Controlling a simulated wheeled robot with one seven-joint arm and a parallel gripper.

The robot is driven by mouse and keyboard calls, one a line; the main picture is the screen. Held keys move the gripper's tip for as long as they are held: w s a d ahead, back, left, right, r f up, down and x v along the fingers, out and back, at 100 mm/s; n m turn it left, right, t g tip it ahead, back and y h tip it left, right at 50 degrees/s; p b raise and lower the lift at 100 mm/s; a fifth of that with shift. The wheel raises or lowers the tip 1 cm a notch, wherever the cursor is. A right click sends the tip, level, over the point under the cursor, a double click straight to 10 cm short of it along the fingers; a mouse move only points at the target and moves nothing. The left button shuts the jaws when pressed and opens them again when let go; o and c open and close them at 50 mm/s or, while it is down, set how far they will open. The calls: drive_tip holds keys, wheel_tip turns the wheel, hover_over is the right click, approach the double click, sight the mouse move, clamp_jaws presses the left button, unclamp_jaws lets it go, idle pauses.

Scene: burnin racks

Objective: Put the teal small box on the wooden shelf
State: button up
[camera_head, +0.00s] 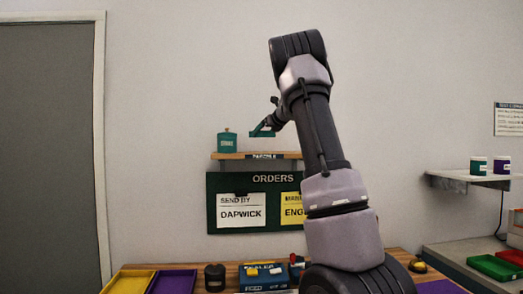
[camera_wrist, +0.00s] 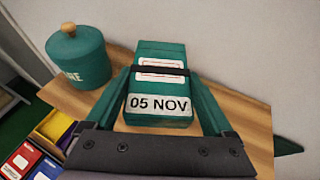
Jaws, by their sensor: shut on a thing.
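The teal small box (camera_wrist: 158,82) with a dark band and a "05 NOV" label is between the fingers of my gripper (camera_wrist: 160,105), which is shut on it, in the wrist view. The wooden shelf (camera_wrist: 240,110) lies beneath the box in that view; whether they touch cannot be told there. In the head view my gripper (camera_head: 263,131) is above the wooden shelf (camera_head: 230,155), right of a teal canister, with a gap visible under it. My arm hides the shelf's right end.
A lidded teal canister (camera_head: 227,141) stands on the shelf's left end, also in the wrist view (camera_wrist: 78,57). An orders board (camera_head: 225,187) hangs below. A counter with yellow (camera_head: 130,281) and purple trays is underneath. Another shelf (camera_head: 470,179) with two jars is at right.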

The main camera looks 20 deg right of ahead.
wheel_tip(320, 180, down, 6)
drive_tip(key=shift+f, duration=0.25)
drive_tip(key=shift+f, duration=0.1)
drive_tip(key=o, duration=1.3)
drive_tip(key=v, duration=1.2)
drive_tip(key=s+a+f+n+g+y, duration=0.2)
drive_tip(key=s+a+n+g+y, duration=0.2)
drive_tip(key=s+a+n, duration=1.4)
drive_tip(key=s+a+f+n+h, duration=0.1)
drive_tip(key=s+f+n, duration=0.2)
drive_tip(key=s, duration=0.3)
drive_tip(key=s+a+f+n+g+h, duration=0.1)
drive_tip(key=s+a+f+n, duration=0.1)
drive_tip(key=s+n, duration=0.3)
drive_tip(key=s+a+f+n+g+h, duration=0.1)
drive_tip(key=s+f+n, duration=0.2)
drive_tip(key=s, duration=0.5)
drive_tip(key=shift+a+f+n, duration=0.35)
drive_tip(key=shift+f+n, duration=0.05)
drive_tip(key=shift+n, duration=0.5)
